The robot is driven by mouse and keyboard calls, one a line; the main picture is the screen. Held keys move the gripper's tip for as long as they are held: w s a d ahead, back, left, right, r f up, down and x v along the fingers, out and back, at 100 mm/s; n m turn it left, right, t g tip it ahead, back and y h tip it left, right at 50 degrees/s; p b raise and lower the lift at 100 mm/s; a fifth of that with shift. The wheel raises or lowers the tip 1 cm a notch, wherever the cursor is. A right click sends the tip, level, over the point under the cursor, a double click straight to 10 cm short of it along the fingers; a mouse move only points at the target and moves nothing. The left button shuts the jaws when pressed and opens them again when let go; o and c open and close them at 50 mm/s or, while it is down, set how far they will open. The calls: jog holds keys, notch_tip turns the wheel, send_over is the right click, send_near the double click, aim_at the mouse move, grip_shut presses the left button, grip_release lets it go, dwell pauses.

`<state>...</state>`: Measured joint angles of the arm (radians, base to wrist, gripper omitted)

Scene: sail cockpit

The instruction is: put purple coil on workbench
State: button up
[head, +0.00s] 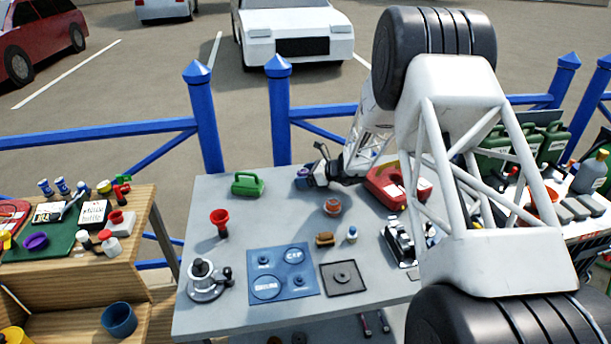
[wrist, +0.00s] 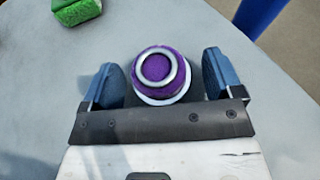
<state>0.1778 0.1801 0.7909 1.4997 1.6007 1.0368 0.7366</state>
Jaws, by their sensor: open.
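A round purple object with a silver ring on top and a pale base (wrist: 155,67) stands between my open fingers in the wrist view, with a gap on each side. In the head view it is a small purple spot (head: 302,172) at the far edge of the grey table (head: 205,205). My gripper (head: 308,179) is low over that edge; it also shows in the wrist view (wrist: 160,80). Another purple ring-like piece (head: 35,241) lies on a green mat on the wooden workbench (head: 135,208) at left. I cannot tell which purple piece is the coil.
A green block-like item (head: 248,184) is left of my gripper, also in the wrist view (wrist: 76,10). A red funnel (head: 219,220), brown bowl (head: 332,207), metal winch (head: 207,280) and blue mat (head: 283,275) are on the table. A red can (head: 385,187) is close on the right.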

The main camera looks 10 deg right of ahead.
jog(key=shift+r, duration=0.15)
jog(key=shift+s+d+r, duration=0.2)
jog(key=shift+d+r, duration=0.05)
jog(key=shift+d, duration=0.2)
jog(key=v, duration=1.1)
jog(key=s+a+r+n+g+h, duration=0.25)
jog(key=s+a+r+n, duration=0.45)
jog(key=s, duration=0.5)
jog(key=s+a+r+n+g+h, duration=0.25)
jog(key=s+a+r+n, duration=0.2)
jog(key=s+r, duration=0.6)
jog(key=s+d+r+n+h, duration=0.1)
jog(key=s+n+h, duration=0.2)
jog(key=s, duration=1.1)
jog(key=s+d+r+n+h, duration=0.1)
jog(key=s+r+n+h, duration=0.1)
jog(key=s+n, duration=0.7)
jog(key=s+h, duration=0.1)
jog(key=s, duration=0.4)
jog(key=shift+s+d+r+h, duration=0.2)
jog(key=shift+s+h, duration=0.1)
jog(key=shift+s, duration=0.1)
jog(key=shift+n, duration=0.25)
